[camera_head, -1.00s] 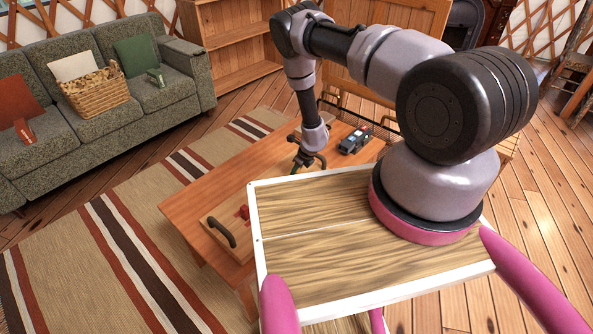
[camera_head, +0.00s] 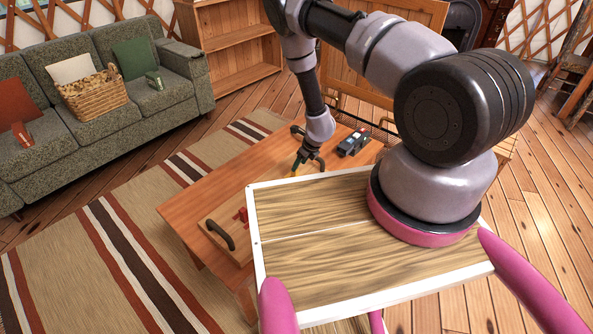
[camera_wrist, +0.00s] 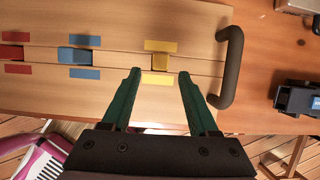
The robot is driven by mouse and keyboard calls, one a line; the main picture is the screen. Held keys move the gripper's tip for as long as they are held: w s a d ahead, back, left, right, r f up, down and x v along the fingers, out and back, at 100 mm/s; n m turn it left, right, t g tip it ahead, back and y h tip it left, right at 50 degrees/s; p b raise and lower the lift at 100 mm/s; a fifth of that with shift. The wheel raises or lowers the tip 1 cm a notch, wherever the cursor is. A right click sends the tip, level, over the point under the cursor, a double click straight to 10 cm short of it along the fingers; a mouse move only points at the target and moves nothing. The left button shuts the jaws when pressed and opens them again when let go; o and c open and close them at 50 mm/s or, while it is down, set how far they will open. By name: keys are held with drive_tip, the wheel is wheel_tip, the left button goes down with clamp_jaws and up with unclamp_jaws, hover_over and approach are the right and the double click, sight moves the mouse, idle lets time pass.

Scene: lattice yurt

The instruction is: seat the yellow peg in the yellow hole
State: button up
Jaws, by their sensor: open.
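A wooden board (camera_wrist: 110,103) with a lengthwise groove lies on the table. In the wrist view, a small yellow block (camera_wrist: 160,62), seemingly the yellow peg, sits in line with the groove between two yellow marks (camera_wrist: 161,45). I cannot tell how deep it sits, and no open yellow hole shows. My gripper (camera_wrist: 159,74) is open, with one green finger on either side below the block and nothing clearly between them. In the head view my gripper (camera_head: 303,163) is over the far end of the board, and a bit of yellow shows there.
A blue block (camera_wrist: 75,55) and a red block (camera_wrist: 12,52) lie along the same groove. A dark handle (camera_wrist: 231,68) stands at the board's end, with another handle (camera_head: 220,235) opposite. A dark device (camera_head: 353,142) lies on the table (camera_head: 190,205) beyond.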

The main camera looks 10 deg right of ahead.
drive_tip(key=v, duration=0.5)
drive_tip(key=w+a+r+n+y, duration=0.1)
drive_tip(key=a+r+n, duration=0.2)
drive_tip(key=r, duration=0.8)
drive_tip(key=w+a+r+n+y, duration=0.1)
drive_tip(key=a+r+n+y, duration=0.1)
drive_tip(key=r, duration=0.9)
drive_tip(key=w+a+r+n+y, duration=0.1)
drive_tip(key=w+a+r+n, duration=0.15)
drive_tip(key=r, duration=0.85)
drive_tip(key=s+d+r+n, duration=0.1)
drive_tip(key=s+r+n, duration=0.4)
drive_tip(key=s+r, duration=0.5)
drive_tip(key=s+d+r+n, duration=0.1)
drive_tip(key=s+r+n, duration=0.5)
drive_tip(key=r, duration=0.8)
drive_tip(key=s+d+r+n+t+h, duration=0.1)
drive_tip(key=s+d+r+n+h, duration=0.1)
drive_tip(key=s, duration=0.5)
drive_tip(key=s+d+r+n+t+h, duration=0.2)
drive_tip(key=s+d+r+n, duration=0.2)
drive_tip(key=s+d, duration=0.2)
drive_tip(key=shift+s+d+r+t+h, duration=0.3)
drive_tip(key=shift+s+r, duration=0.1)
drive_tip(key=shift+s, duration=0.55)
